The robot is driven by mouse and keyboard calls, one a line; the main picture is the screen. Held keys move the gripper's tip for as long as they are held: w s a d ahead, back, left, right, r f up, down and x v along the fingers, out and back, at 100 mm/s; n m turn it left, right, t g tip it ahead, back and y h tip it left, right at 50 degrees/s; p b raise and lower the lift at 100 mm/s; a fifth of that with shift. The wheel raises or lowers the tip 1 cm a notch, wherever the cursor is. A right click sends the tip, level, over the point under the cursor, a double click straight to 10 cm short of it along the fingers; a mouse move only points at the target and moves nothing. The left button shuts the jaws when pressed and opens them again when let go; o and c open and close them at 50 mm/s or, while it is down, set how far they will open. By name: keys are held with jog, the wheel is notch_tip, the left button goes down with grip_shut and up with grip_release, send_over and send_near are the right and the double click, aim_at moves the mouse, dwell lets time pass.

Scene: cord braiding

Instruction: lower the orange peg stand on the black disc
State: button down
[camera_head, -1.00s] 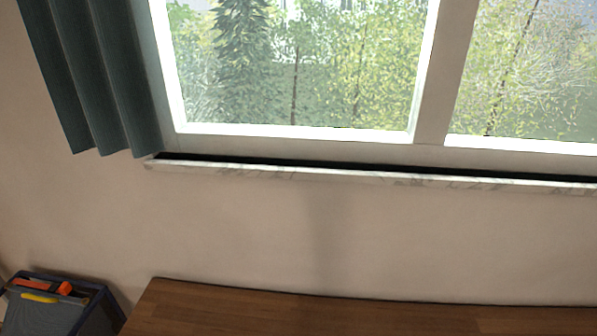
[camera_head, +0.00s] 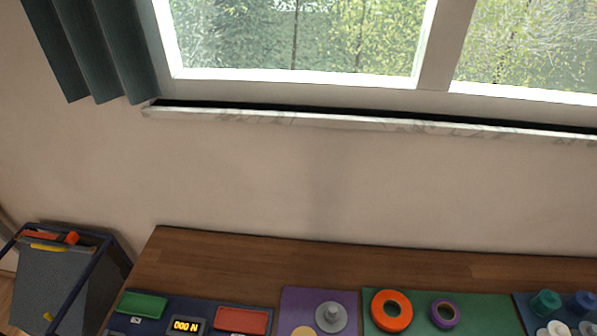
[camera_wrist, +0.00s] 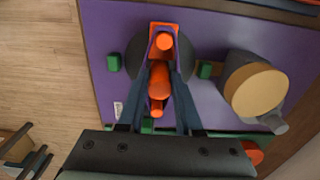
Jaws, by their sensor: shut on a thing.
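In the wrist view my gripper (camera_wrist: 160,88) is shut on the orange peg stand (camera_wrist: 163,42), with one dark finger on each side of its orange post. The black disc (camera_wrist: 138,58) lies on a purple mat (camera_wrist: 110,25) behind the stand, and its middle is hidden by the stand and fingers. The stand overlaps the disc in this view. I cannot tell whether it touches the disc or hangs above it. My gripper, the stand and the black disc do not show in the head view.
A drum with a tan top (camera_wrist: 257,90) stands right of the disc. Small green blocks (camera_wrist: 114,62) sit near the disc. In the head view, a panel with a red block (camera_head: 241,320), an orange ring (camera_head: 391,310) and a purple ring (camera_head: 444,313) are on the wooden table (camera_head: 300,255).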

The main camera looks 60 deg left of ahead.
jog(key=shift+f, duration=0.15)
jog(key=shift+f+b, duration=0.25)
jog(key=shift+b, duration=0.05)
jog(key=c, duration=0.5)
grip_release()
notch_tip(320, 180, up, 8)
jog(key=p, duration=0.8)
dwell(0.8)
